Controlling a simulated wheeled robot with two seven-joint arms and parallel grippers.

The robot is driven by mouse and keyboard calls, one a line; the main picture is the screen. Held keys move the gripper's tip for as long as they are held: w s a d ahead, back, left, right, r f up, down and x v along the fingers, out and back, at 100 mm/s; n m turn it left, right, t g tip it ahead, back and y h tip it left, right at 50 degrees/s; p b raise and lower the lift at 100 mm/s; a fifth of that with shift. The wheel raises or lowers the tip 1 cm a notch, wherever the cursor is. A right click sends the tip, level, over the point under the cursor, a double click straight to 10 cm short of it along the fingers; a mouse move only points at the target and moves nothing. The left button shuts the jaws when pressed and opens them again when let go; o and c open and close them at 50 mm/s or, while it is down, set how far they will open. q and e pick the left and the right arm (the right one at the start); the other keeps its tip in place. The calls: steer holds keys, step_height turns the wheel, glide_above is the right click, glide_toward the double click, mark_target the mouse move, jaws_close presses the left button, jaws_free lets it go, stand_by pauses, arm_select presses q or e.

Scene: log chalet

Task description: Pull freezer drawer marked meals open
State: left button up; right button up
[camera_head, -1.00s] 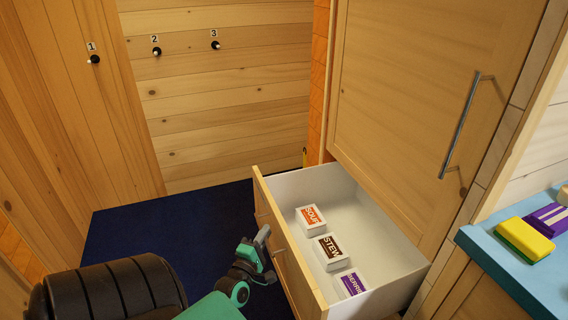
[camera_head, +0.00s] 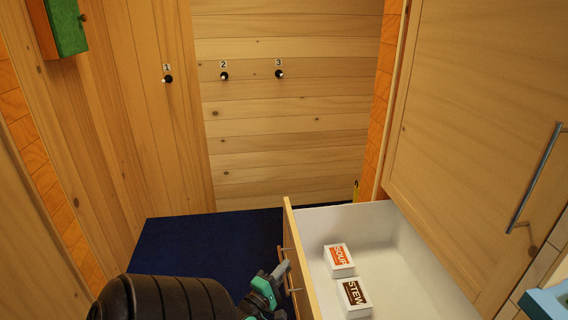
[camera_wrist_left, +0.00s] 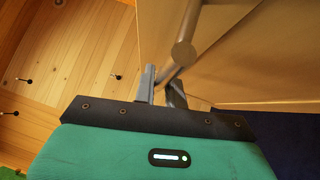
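The drawer (camera_head: 391,227) below the tall wooden door stands pulled out, its white inside showing. A box labelled SOUP (camera_head: 339,258) and a box labelled STEW (camera_head: 355,297) lie in it. The outer face of its front is seen too steeply to read any mark. My left gripper (camera_head: 283,271) is at the metal handle on that front. In the left wrist view its two fingers (camera_wrist_left: 162,84) are close together on either side of the handle bar (camera_wrist_left: 188,40) and look shut on it. My right gripper is not in view.
The tall door (camera_head: 470,140) with a long vertical handle (camera_head: 535,180) is closed above the drawer. A dark blue floor mat (camera_head: 205,243) lies left of the drawer. Numbered wall hooks (camera_head: 224,76) and a green box (camera_head: 66,26) are on the walls.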

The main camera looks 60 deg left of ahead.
arm_select(q)
steer(key=o, duration=0.3)
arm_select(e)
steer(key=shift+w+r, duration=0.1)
arm_select(q)
steer(key=v, duration=1.3)
steer(key=shift+s+d+f, duration=0.1)
steer(key=shift+s+d, duration=0.1)
steer(key=shift+s, duration=0.1)
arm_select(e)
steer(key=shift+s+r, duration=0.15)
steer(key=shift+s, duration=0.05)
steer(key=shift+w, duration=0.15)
